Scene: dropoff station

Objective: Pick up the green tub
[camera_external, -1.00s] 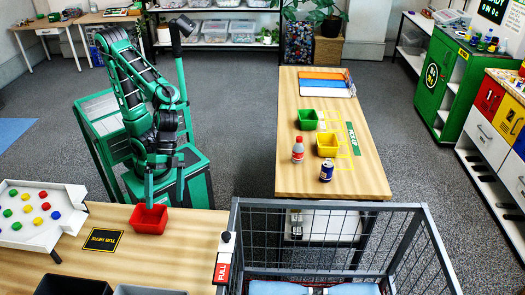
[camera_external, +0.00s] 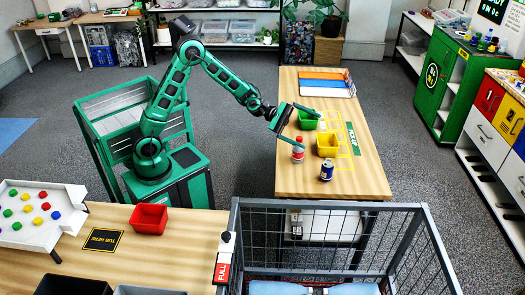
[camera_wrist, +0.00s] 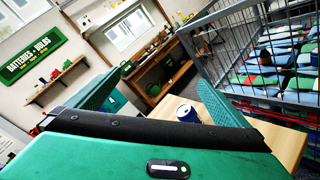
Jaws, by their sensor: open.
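The green tub (camera_external: 307,120) stands on the wooden pick-up table, at the left side of the marked area. My gripper (camera_external: 299,126) is at the table's left edge beside the green tub, its fingers spread apart and empty. In the external view one finger reaches over or near the tub's rim; I cannot tell whether it touches. In the wrist view my two green fingers (camera_wrist: 155,103) are wide apart, and the green tub does not show there.
A yellow tub (camera_external: 327,146), a red-capped bottle (camera_external: 298,152) and a blue can (camera_external: 326,172) stand close by. The can also shows in the wrist view (camera_wrist: 187,114). A red tub (camera_external: 149,220) is on the front table. A wire cage (camera_external: 335,235) stands in front.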

